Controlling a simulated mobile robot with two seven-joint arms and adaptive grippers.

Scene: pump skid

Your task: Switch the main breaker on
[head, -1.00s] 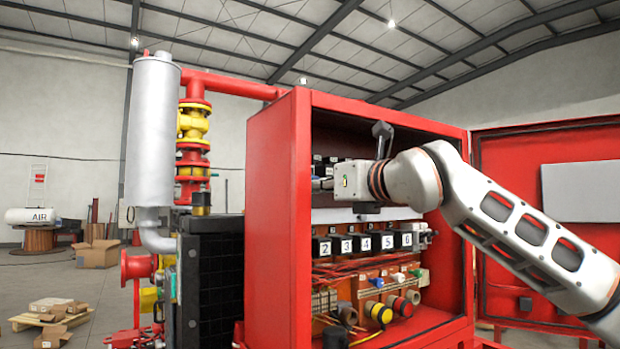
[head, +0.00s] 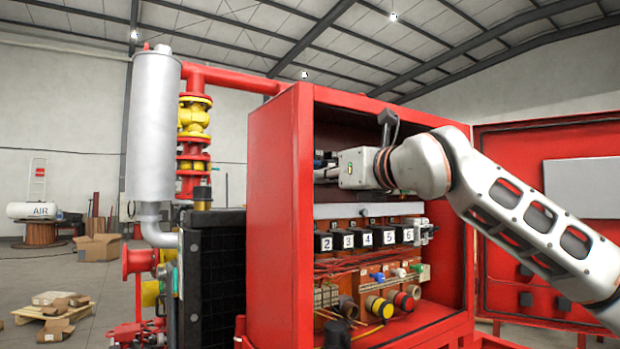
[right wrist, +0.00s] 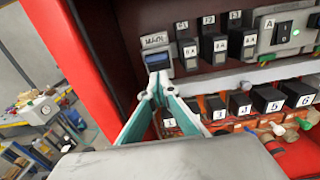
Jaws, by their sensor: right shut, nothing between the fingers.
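The main breaker (right wrist: 157,61) is a dark block with a blue-grey face under a "MAIN" label plate (right wrist: 154,40), at the upper left inside the red cabinet (head: 275,215). My right gripper (right wrist: 157,82) has its teal fingers shut together and empty. In the right wrist view its tips appear just below the main breaker; I cannot tell whether they touch it. In the head view the right gripper (head: 328,166) reaches into the upper cabinet, and my wrist hides most of that row. The breaker's on or off position is not clear. My left gripper is not in view.
Small labelled breakers (right wrist: 213,46) stand right of the main one, beside a panel marked A with a green light (right wrist: 283,30). A row of numbered black blocks (head: 366,237) sits below. The cabinet door (head: 545,150) stands open on the right.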

